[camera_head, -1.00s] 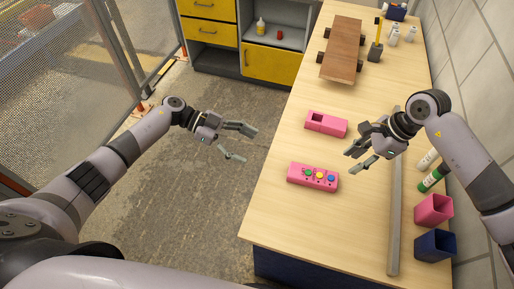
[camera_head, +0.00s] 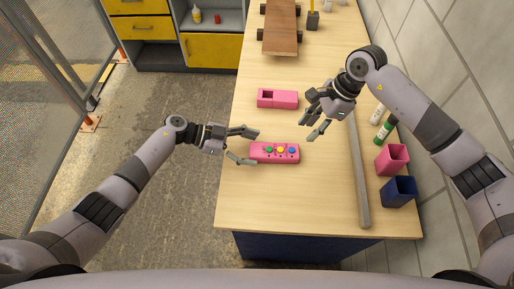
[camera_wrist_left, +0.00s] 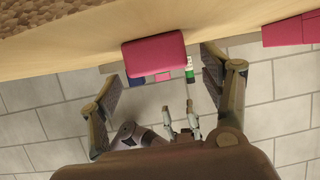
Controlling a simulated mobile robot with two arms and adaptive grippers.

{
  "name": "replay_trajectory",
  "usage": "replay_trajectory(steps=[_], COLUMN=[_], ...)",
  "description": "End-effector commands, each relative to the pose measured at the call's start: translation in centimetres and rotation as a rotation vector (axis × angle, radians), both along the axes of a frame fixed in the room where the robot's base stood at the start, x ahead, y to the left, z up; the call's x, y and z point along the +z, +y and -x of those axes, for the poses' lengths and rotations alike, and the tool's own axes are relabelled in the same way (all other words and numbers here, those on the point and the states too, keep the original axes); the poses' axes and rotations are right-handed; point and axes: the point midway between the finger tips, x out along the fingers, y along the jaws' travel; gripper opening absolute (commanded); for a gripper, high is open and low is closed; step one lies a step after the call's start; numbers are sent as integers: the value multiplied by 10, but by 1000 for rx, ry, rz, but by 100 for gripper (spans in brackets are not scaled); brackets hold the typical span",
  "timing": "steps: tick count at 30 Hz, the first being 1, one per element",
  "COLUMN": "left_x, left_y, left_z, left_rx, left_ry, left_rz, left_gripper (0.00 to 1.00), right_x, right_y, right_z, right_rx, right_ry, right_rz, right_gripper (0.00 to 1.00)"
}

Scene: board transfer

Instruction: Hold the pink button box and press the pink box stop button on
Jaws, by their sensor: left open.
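The pink button box (camera_head: 260,155) lies on the wooden table near its left edge, with green, yellow and blue buttons on top. My left gripper (camera_head: 249,146) is open at the box's left end, one finger on each side. In the left wrist view the box's plain pink end (camera_wrist_left: 154,54) shows between the open fingers (camera_wrist_left: 160,75); I cannot tell whether they touch it. My right gripper (camera_head: 309,129) is open and empty above the table, behind and right of the box. The stop button cannot be told apart clearly at this size.
A second pink box (camera_head: 283,99) with an opening lies behind. A long grey bar (camera_head: 359,185) lies to the right. A pink cup (camera_head: 391,160), a blue cup (camera_head: 398,192) and a green marker (camera_head: 384,132) are by the wall.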

Motion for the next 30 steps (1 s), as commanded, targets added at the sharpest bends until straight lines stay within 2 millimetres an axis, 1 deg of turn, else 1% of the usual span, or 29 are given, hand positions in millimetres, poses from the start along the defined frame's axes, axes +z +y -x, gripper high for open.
replay_trajectory(steps=[1, 3, 6, 16, 30], left_x=[-2, -5, -8, -9, -9], left_y=[-6, -13, -19, -21, -21], left_z=[0, 0, 0, 0, 0], left_rx=[0, 0, 0, 0, 0], left_ry=[1, 0, -1, -1, 0], left_rz=[2, 2, 0, 0, 0], left_gripper=[72, 72, 72, 72, 41], right_x=[0, 0, 0, 0, 0], right_y=[0, 0, 0, 0, 0], right_z=[0, 0, 0, 0, 0], right_rx=[0, 0, 0, 0, 0], right_ry=[0, 0, 0, 0, 0], right_rz=[0, 0, 0, 0, 0], right_gripper=[33, 33, 33, 33, 33])
